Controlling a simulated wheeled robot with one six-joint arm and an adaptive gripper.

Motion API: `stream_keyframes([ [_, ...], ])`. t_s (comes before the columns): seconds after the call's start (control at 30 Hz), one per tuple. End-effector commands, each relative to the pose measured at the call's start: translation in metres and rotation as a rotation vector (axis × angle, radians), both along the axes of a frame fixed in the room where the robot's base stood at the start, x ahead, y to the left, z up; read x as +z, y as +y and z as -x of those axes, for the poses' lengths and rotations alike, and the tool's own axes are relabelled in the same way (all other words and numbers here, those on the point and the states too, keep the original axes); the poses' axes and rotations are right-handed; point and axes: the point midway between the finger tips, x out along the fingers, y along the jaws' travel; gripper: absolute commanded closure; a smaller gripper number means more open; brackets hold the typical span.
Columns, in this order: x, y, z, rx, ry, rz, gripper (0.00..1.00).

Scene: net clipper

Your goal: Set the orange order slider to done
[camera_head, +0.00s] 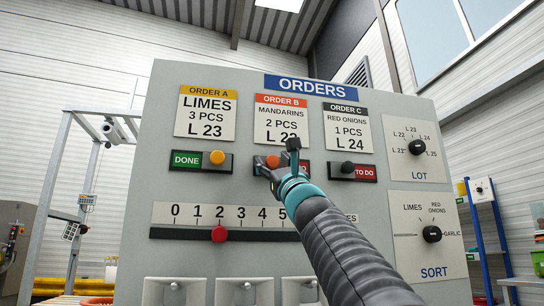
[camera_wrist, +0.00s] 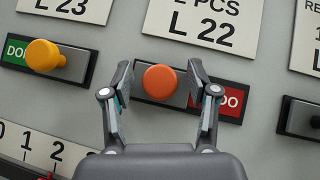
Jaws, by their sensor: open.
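The orange order slider knob (camera_wrist: 160,82) sits at the left part of its dark strip under the Order B card, with a red TO DO label (camera_wrist: 234,100) showing at its right. My gripper (camera_wrist: 160,88) is open, with one finger on each side of the knob and a visible gap on both sides. Its right finger stands in front of part of the red label. In the head view my gripper (camera_head: 276,164) reaches the panel from below right.
The yellow knob (camera_wrist: 43,56) of Order A sits right of a green DONE label. The black knob (camera_head: 347,168) of Order C sits left of a red TO DO label. Below is a numbered scale with a red knob (camera_head: 219,234). LOT (camera_head: 417,147) and SORT (camera_head: 432,234) dials are at right.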

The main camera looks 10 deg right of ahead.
Motion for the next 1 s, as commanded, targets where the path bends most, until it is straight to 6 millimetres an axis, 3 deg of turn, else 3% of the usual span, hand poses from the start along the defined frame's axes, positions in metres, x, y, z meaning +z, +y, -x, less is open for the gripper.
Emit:
stream_keyframes([
  [0.27, 0.001, 0.0, -0.001, 0.0, 0.0, 0.0, 0.41],
  [0.37, 0.001, 0.0, -0.001, 0.0, 0.0, 0.0, 0.61],
  [0.5, 0.001, 0.0, -0.001, 0.0, 0.0, 0.0, 0.96],
  [0.53, 0.001, 0.0, -0.001, 0.0, 0.0, 0.0, 1.0],
  [0.77, 0.001, -0.003, -0.001, -0.001, 0.0, 0.0, 1.0],
  [1.0, 0.002, -0.033, -0.002, 0.0, -0.001, 0.001, 1.0],
])
